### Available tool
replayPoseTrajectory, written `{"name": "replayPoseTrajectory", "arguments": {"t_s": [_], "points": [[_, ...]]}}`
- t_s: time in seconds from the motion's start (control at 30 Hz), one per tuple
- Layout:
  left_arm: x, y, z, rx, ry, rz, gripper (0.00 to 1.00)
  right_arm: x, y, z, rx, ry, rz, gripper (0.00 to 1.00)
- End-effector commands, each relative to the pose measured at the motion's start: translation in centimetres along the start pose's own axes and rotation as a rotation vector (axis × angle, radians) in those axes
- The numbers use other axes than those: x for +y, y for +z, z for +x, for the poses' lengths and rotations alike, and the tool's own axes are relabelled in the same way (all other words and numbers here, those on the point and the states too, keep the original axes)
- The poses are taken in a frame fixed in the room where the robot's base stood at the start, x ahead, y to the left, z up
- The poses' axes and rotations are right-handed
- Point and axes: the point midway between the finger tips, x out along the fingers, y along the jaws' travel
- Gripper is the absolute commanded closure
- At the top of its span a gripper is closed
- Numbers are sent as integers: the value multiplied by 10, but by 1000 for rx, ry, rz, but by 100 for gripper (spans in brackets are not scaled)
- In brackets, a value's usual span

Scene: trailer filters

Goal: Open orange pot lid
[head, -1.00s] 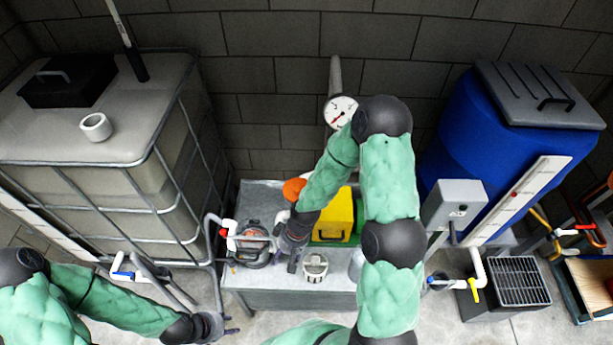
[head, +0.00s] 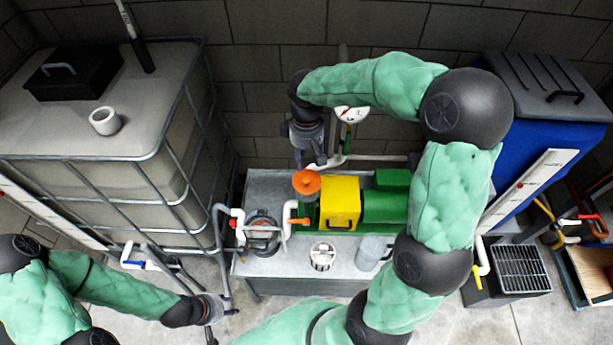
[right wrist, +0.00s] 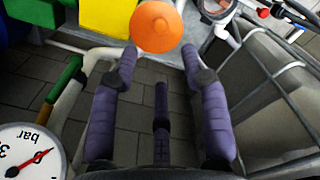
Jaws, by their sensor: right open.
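The orange pot lid (head: 306,182) is a round orange cap on top of the pump assembly, beside the yellow box (head: 340,203). It also shows in the right wrist view (right wrist: 156,27), just beyond my fingertips. My right gripper (head: 310,162) hangs from above, just behind the lid. In the right wrist view my right gripper (right wrist: 160,58) is open, its purple fingers spread with the lid ahead between and past the tips; I see no grip on it. My left gripper (head: 222,311) is low at the left, away from the bench; its jaws are too small to judge.
The grey metal bench (head: 275,278) carries a green motor (head: 385,205), a white basket-like part (head: 322,256) and a grey cup (head: 371,252). A caged tank (head: 150,195) stands left. A pressure gauge (right wrist: 28,155) and pipe are close to my right gripper.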

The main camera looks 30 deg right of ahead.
Motion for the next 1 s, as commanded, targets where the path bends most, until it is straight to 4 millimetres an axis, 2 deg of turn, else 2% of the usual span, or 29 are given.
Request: {"name": "replayPoseTrajectory", "arguments": {"t_s": [0.3, 0.5, 0.7, 0.97, 1.0], "points": [[-5, 0, 13, 0, 0, 0, 60, -1, 1, 59, -4, -3, 0, 54], [-6, -1, 18, 0, 0, 0, 60, -1, 1, 86, -2, -3, 2, 54], [-7, -1, 20, 0, 0, 0, 60, -1, 0, 97, 0, -2, 1, 54], [-7, -1, 20, 0, 0, 0, 60, -1, 0, 98, 0, -2, 1, 54], [-7, -1, 20, 0, 0, 0, 60, -1, 0, 98, 0, -2, 1, 57]]}}
